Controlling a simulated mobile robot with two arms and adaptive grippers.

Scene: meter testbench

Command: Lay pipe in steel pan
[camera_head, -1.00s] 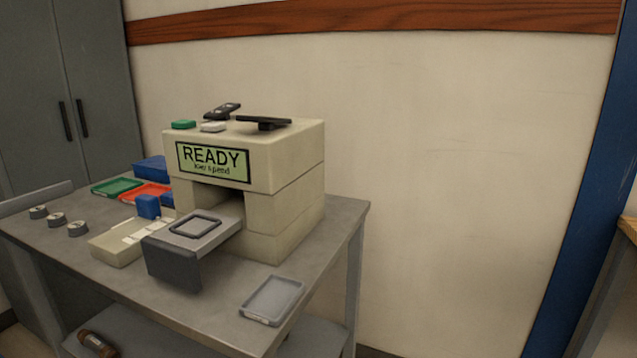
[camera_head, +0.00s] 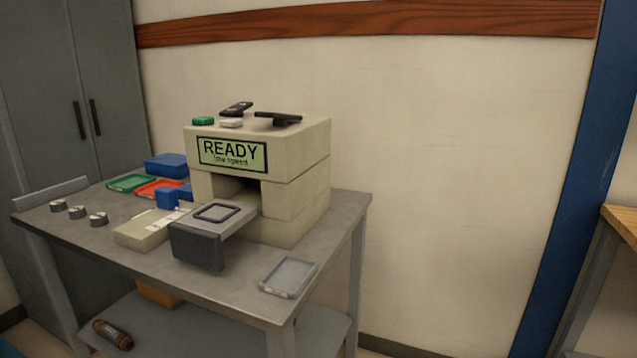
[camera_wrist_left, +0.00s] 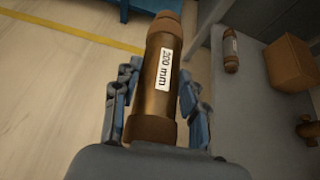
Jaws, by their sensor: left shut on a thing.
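A brown pipe (camera_wrist_left: 160,88) with a white "200 mm" label is held in my left gripper (camera_wrist_left: 160,105), whose fingers are shut on its two sides in the left wrist view. The floor lies beyond it. A shallow grey steel pan (camera_head: 289,277) lies on the near right corner of the metal table in the head view and looks empty. Neither gripper shows in the head view, and my right gripper is in no view.
Another brown pipe (camera_head: 113,334) and a cardboard box (camera_wrist_left: 290,62) are on the lower shelf.

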